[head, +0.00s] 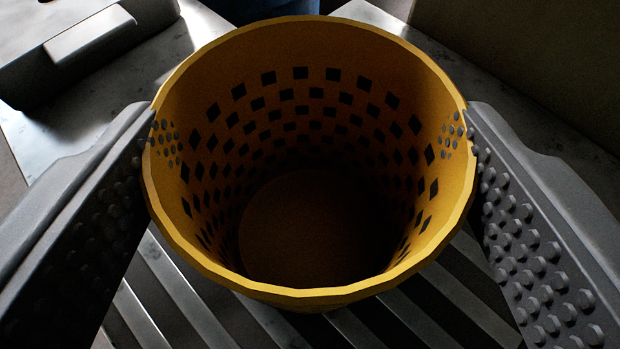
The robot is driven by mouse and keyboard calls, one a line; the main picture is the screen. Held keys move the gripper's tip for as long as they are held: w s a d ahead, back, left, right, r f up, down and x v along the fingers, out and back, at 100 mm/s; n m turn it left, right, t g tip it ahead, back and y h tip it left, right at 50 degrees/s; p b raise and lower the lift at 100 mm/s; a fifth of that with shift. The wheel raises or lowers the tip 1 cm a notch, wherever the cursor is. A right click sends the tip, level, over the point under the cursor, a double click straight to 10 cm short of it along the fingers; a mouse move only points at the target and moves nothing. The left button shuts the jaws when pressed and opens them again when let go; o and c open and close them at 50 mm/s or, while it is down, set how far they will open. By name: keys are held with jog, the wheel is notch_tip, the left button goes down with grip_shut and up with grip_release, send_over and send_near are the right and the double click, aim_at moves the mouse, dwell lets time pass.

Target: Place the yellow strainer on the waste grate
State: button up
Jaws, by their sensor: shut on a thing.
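The yellow strainer (310,282) fills the middle of the head view, its open top facing me. Its wall has rows of dark square holes, and its inside looks empty, though the bottom is in deep shadow. My gripper (309,140) is shut on the strainer, with one grey studded finger against the left side of the rim and the other against the right. The waste grate (180,290), a set of pale metal bars with dark gaps, lies beneath the strainer. The strainer's base is hidden, so I cannot tell whether it touches the bars.
A dark block with a lighter top plate (90,35) stands on the pale metal surface at the upper left. A dark wall or panel (530,60) rises at the upper right. A small blue patch (275,9) shows behind the strainer at the top.

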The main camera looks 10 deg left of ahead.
jog(key=o, duration=1.2)
jog(key=shift+f, duration=0.1)
jog(key=v, duration=1.2)
